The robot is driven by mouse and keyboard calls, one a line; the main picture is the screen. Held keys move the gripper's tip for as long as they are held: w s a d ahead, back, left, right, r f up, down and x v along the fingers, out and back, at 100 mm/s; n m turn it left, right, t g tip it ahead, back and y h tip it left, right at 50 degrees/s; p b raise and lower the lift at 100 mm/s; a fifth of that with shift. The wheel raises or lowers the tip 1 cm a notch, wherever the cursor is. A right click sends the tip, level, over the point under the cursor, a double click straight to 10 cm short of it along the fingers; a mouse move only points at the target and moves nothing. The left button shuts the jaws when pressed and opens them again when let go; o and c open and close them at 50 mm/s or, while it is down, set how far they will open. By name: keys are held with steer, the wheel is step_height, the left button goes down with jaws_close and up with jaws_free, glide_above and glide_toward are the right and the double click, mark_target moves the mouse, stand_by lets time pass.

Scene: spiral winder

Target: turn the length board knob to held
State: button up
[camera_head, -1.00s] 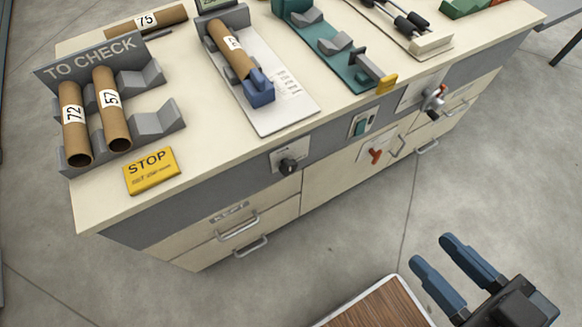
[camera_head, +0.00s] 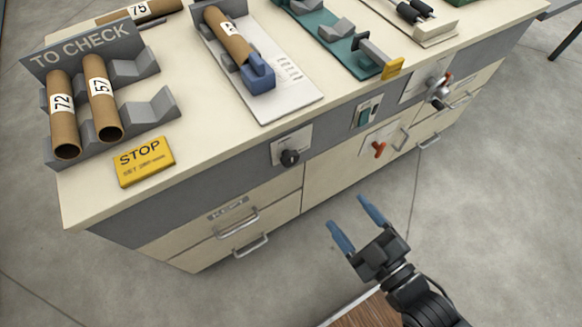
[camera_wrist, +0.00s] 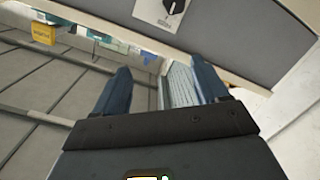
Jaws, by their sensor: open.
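The black knob (camera_head: 289,157) sits on a pale square plate on the grey front panel, below the white length board (camera_head: 283,99). The knob and its plate also show at the top of the wrist view (camera_wrist: 172,6); the label print is too small to read. My gripper (camera_head: 347,211) is open and empty in front of the counter, lower and to the right of the knob, apart from it. In the wrist view its two blue fingers (camera_wrist: 160,70) are spread beneath the plate.
A cardboard tube (camera_head: 227,35) lies on the length board against a blue block (camera_head: 258,74). Red-orange (camera_head: 379,150) and silver (camera_head: 440,86) handles stick out to the right. Drawer handles (camera_head: 238,223) project below. A yellow STOP sign (camera_head: 144,161) lies on the counter. The floor in front is clear.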

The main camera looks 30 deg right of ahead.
mark_target(292, 162)
steer(key=shift+w+a+f+n+t+b, duration=0.2)
steer(key=shift+w+f+n, duration=0.85)
steer(key=shift+w, duration=2.35)
steer(key=shift+w+a+f+n+t+b, duration=0.1)
steer(key=shift+w+f+n+t+b, duration=0.2)
steer(key=shift+w+f, duration=2.25)
steer(key=shift+w+a+f+n+t+b, duration=0.15)
steer(key=shift+w+f+n, duration=0.5)
steer(key=shift+w, duration=3.6)
steer(key=shift+r, duration=0.15)
steer(key=shift+c, duration=0.4)
steer(key=c, duration=1)
